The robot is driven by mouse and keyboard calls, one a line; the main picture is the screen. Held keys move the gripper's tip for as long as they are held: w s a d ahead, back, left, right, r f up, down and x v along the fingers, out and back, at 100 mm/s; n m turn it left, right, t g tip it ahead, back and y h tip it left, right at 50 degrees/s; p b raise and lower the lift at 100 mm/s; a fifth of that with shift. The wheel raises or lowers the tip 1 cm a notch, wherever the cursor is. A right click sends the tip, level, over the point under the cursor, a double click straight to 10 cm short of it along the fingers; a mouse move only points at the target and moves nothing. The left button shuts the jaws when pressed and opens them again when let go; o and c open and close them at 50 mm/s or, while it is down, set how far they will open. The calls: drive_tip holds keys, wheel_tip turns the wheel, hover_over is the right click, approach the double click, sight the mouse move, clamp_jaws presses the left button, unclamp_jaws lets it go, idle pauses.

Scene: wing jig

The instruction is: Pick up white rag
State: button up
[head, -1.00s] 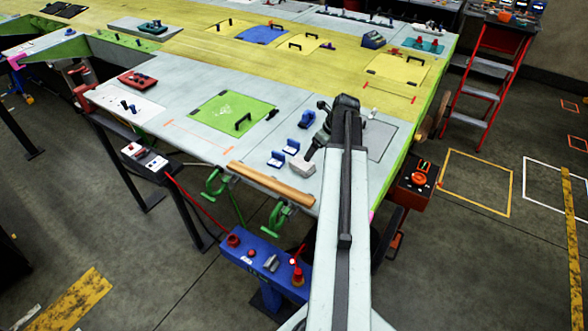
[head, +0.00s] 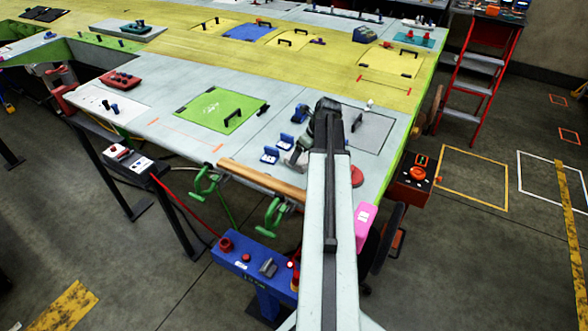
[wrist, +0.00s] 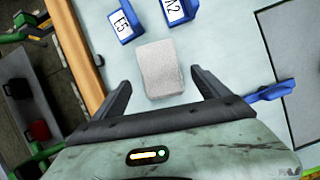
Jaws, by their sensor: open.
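The white rag (wrist: 160,68) shows in the wrist view as a pale, speckled, roughly rectangular pad on the light panel. It lies ahead of and between the two dark fingers of my gripper (wrist: 160,80), which is open and empty. In the head view my gripper (head: 303,149) is low over the panel at the near end of the wing, right of the blue blocks. The rag is mostly hidden by the gripper there. I cannot tell the exact height of the fingers above the rag.
Two labelled blue blocks (wrist: 125,20) stand just beyond the rag. A wooden strip (head: 262,179) with green clamps (head: 270,214) runs along the near edge. A green panel (head: 222,108) lies to the left. A blue control stand (head: 255,262) stands below the edge.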

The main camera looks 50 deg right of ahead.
sight(300, 158)
drive_tip(key=b+x, duration=0.3)
drive_tip(key=x, duration=0.1)
drive_tip(key=shift+d+f+b, duration=0.1)
drive_tip(key=shift+f+b, duration=0.25)
drive_tip(key=shift+f, duration=0.05)
drive_tip(key=shift+r, duration=0.2)
drive_tip(key=shift+f, duration=0.2)
drive_tip(key=c, duration=1.4)
